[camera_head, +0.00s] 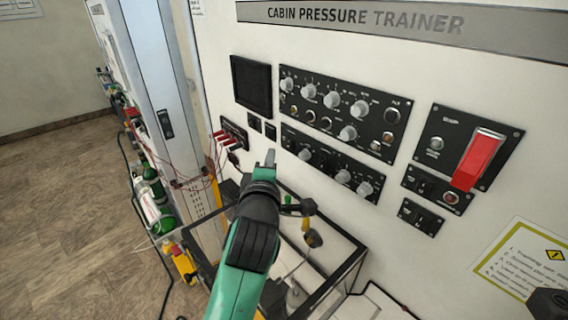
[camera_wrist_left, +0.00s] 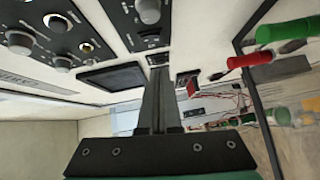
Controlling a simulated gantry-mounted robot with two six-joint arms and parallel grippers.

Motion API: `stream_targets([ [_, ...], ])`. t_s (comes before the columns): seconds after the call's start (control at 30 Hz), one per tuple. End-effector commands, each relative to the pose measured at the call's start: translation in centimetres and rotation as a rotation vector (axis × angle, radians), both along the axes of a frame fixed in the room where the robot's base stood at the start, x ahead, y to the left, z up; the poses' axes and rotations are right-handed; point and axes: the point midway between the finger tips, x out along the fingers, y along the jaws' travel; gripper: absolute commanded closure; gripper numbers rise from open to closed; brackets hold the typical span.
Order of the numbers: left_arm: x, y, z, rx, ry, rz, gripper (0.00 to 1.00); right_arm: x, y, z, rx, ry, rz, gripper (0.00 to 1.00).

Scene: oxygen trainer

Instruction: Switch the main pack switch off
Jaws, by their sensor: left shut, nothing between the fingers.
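My left gripper (camera_head: 268,160) is shut and empty, its fingertips in front of the trainer wall, below two small dark switch plates (camera_head: 262,127). In the left wrist view the shut fingers (camera_wrist_left: 160,72) point at the wall, near a small black plate (camera_wrist_left: 158,59). A dark panel with red parts (camera_head: 233,132) is left of the plates; red also shows in the wrist view (camera_wrist_left: 192,87). A large red guard (camera_head: 477,160) sits on the right panel, above small switch panels (camera_head: 430,187). The labels are too small to read, so I cannot tell which is the main pack switch.
Knob panels (camera_head: 335,112) and a dark screen (camera_head: 252,84) are on the wall. A black-framed stand (camera_head: 335,262) is below my gripper. Green cylinders (camera_head: 155,190) and red wires (camera_head: 190,182) are at the left. A dark object (camera_head: 548,303) cuts into the bottom right corner.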

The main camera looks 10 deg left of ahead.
Motion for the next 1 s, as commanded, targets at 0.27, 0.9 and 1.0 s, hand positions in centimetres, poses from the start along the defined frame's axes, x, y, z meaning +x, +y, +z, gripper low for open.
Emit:
stream_targets([
  [0.27, 2.6, -2.1, -0.1, 0.0, 0.001, 0.001, 1.0, 0.0, 0.0, 0.9, 0.0, 0.001, 0.0, 0.5],
  [0.9, 3.2, -2.7, -1.0, -0.013, -0.015, 0.0, 1.0, 0.0, 0.0, -0.9, 0.0, 0.001, 0.0, 0.5],
  [1.0, 3.4, -2.9, -1.6, -0.03, -0.038, 0.0, 1.0, 0.0, 0.0, -3.3, 0.0, 0.001, 0.0, 0.5],
])
